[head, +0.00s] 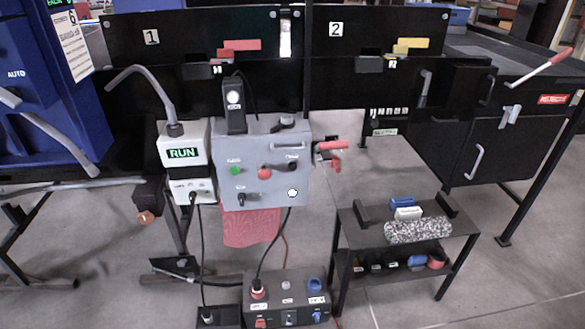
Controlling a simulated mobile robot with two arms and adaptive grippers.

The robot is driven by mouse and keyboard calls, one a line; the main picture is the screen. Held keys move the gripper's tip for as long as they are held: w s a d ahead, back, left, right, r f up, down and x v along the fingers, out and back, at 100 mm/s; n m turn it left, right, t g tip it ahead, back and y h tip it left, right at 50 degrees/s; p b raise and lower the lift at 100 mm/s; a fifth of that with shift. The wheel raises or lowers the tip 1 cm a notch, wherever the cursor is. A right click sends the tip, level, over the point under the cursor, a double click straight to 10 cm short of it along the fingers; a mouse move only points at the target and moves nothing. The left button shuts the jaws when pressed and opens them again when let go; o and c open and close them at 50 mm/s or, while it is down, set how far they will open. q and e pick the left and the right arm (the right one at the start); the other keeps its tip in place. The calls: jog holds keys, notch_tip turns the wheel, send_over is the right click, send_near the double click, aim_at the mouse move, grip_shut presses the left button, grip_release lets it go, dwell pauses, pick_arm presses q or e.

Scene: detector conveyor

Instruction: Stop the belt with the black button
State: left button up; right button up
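A grey control box (272,143) stands in the middle of the head view. A black button (292,165) is at the right of its upper row, next to a red button (264,173) and a green button (236,171). Below are a black knob or switch (241,198) and a white round part (292,193). The labels are too small to read surely. A small display (182,153) left of the box reads RUN in green. Neither of my grippers is in view. Nothing covers the black button.
A red-handled lever (330,146) sticks out at the box's right side. A floor box (287,299) with red and blue parts and cables stands below. A dark two-level cart (372,236) with several small items is at right. A blue machine (85,100) is at left.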

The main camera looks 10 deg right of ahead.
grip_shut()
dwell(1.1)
